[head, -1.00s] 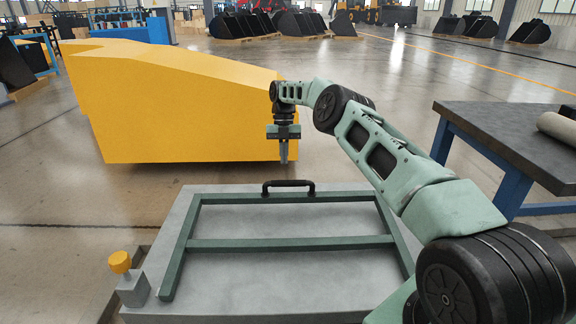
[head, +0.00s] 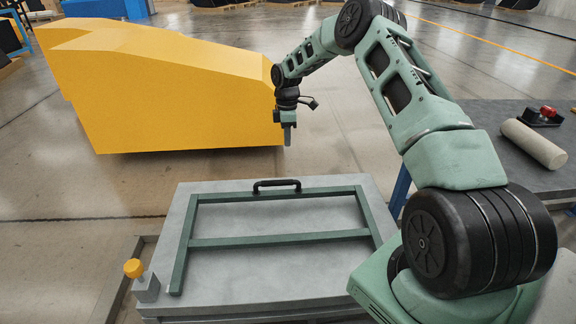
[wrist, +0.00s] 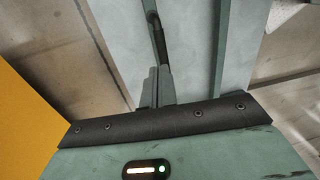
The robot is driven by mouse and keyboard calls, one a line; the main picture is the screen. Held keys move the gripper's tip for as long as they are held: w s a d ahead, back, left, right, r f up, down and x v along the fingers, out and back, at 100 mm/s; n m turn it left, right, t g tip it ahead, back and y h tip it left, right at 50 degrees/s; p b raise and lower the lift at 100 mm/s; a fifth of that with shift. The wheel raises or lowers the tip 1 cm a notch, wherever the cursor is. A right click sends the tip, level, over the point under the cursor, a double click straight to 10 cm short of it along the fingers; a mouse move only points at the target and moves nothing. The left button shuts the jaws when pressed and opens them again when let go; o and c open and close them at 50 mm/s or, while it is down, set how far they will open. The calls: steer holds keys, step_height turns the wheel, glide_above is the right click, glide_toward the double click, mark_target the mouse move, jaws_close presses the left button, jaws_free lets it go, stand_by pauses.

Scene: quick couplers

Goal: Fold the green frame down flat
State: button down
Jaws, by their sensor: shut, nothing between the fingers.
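The green frame (head: 280,239) lies flat on the grey platform (head: 260,270) in the head view, with a crossbar across its middle. A black handle (head: 277,184) stands at the middle of its far bar. My gripper (head: 289,140) is shut and empty, pointing down beyond the platform's far edge, above and apart from the handle. In the wrist view my shut fingers (wrist: 156,88) show in front of the dark handle (wrist: 156,35), and the green frame's bar (wrist: 221,45) runs beside it.
A yellow knob (head: 134,268) on a grey block sits at the platform's near left corner. A large yellow body (head: 180,100) stands beyond at the left. A dark table (head: 520,150) with a beige cylinder (head: 534,144) is at the right.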

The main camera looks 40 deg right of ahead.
steer(key=f, duration=0.4)
steer(key=s+f, duration=0.1)
steer(key=f, duration=0.9)
steer(key=shift+s+a, duration=0.15)
steer(key=shift+a, duration=0.25)
